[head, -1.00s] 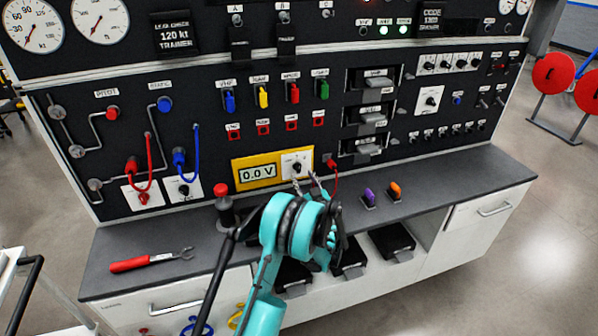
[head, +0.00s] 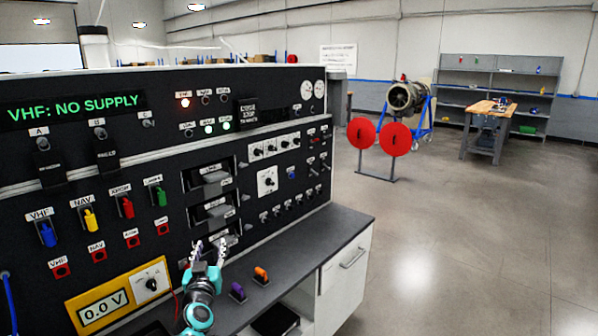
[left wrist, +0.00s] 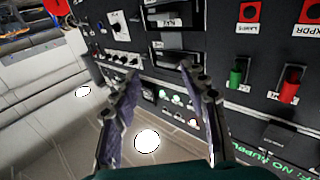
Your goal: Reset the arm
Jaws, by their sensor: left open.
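My left gripper (head: 209,249) is in front of the black panel (head: 215,145), below the stack of grey handled modules (head: 212,182). Its two fingers stand apart with nothing between them in the left wrist view (left wrist: 160,72). Whether the fingertips touch the panel cannot be told. My right gripper is in neither view.
The yellow meter (head: 104,303) reads 0.0 V. A purple block (head: 237,291) and an orange block (head: 261,275) are on the grey counter (head: 335,235). Red discs on a stand (head: 395,139), an engine (head: 403,98) and a wooden workbench (head: 490,109) stand beyond open floor.

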